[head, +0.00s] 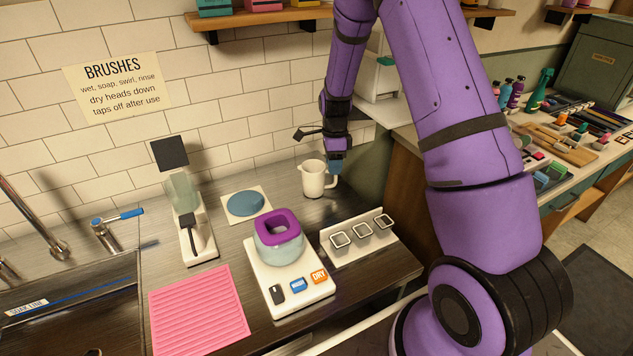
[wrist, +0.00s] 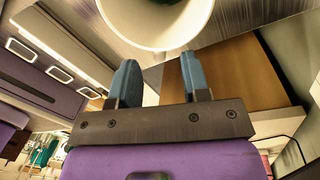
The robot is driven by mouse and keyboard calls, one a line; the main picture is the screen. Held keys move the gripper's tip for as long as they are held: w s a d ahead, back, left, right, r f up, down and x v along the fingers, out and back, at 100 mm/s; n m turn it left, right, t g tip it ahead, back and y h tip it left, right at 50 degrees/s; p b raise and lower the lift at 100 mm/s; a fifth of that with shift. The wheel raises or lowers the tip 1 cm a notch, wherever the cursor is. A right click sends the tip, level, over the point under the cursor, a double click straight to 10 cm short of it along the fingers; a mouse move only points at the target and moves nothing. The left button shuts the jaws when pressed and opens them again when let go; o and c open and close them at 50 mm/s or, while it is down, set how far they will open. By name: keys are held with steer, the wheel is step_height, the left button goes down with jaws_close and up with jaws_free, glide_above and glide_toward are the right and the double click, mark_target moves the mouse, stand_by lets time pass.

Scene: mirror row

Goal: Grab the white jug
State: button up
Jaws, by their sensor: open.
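The white jug (head: 313,181) stands upright at the back of the dark counter, with its handle on the right in the head view. In the wrist view the jug (wrist: 156,42) fills the top middle, its round rim facing the camera. My gripper (head: 336,167) is at the jug's right, near its handle. In the wrist view my gripper (wrist: 160,80) shows two blue fingers spread apart with nothing clearly between them. The jug lies just beyond the fingertips. I cannot tell whether a finger touches it.
A white station with a purple-topped pot (head: 279,240) stands in front of the jug. A white rack with square cups (head: 363,240) is at its right. A blue round pad (head: 246,203) lies to the left. A pink mat (head: 199,310) and a sink (head: 70,310) are further left.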

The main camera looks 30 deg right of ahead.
steer(key=shift+s+f, duration=0.15)
steer(key=shift+f, duration=1.6)
jaws_close()
steer(key=shift+r, duration=0.2)
